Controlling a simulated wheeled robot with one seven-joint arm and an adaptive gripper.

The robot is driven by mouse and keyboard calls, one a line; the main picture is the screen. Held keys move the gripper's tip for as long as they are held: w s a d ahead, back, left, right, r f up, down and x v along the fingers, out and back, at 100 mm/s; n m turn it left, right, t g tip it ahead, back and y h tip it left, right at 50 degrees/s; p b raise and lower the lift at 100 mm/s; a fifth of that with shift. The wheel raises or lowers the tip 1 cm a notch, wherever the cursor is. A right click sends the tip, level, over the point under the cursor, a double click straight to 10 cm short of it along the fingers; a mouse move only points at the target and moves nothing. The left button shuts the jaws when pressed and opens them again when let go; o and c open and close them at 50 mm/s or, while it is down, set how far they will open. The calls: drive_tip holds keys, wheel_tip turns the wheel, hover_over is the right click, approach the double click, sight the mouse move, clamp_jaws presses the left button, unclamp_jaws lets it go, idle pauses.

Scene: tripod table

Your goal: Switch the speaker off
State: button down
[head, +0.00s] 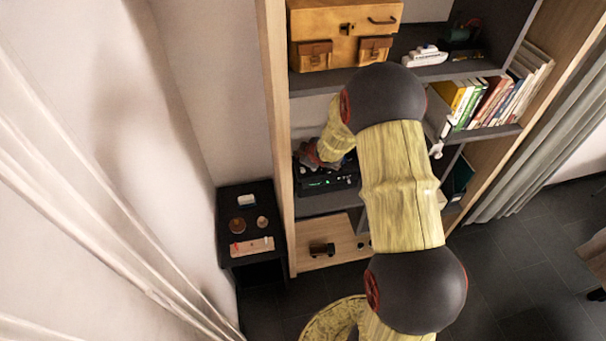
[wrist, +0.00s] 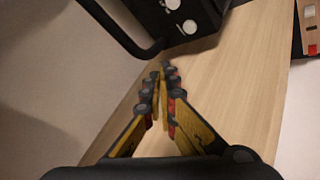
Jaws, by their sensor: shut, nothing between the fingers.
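The speaker (head: 325,181) is a black box with small green lights, on a dark shelf of the bookcase. My arm and gripper (head: 312,155) are over it and hide part of it. In the wrist view the black speaker (wrist: 205,12) shows at the top, cut off by the edge, with a bar handle and two pale round knobs. My gripper (wrist: 162,78) is shut and empty, with its fingertips below the speaker in the picture. I cannot tell whether they touch it. Which control is the power switch is not clear.
The pale wood bookcase panel (head: 275,125) stands left of the speaker; a wooden surface (wrist: 235,85) lies behind my fingers. A black side table (head: 228,262) holds small items. Books (head: 490,100) and a wooden case (head: 340,30) sit on upper shelves. A toy truck (head: 322,249) is below.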

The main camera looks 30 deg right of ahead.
sight(301, 171)
wheel_tip(301, 171, down, 6)
drive_tip(key=b, duration=0.4)
drive_tip(key=shift+r, duration=0.15)
idle(1.1)
drive_tip(key=shift+f+b, duration=0.35)
drive_tip(key=shift+f, duration=0.05)
drive_tip(key=shift+f+b, duration=0.35)
drive_tip(key=shift+f, duration=0.05)
idle(0.6)
drive_tip(key=shift+r, duration=0.1)
drive_tip(key=shift+r+p, duration=0.75)
wheel_tip(301, 171, up, 5)
drive_tip(key=p, duration=0.4)
idle(0.3)
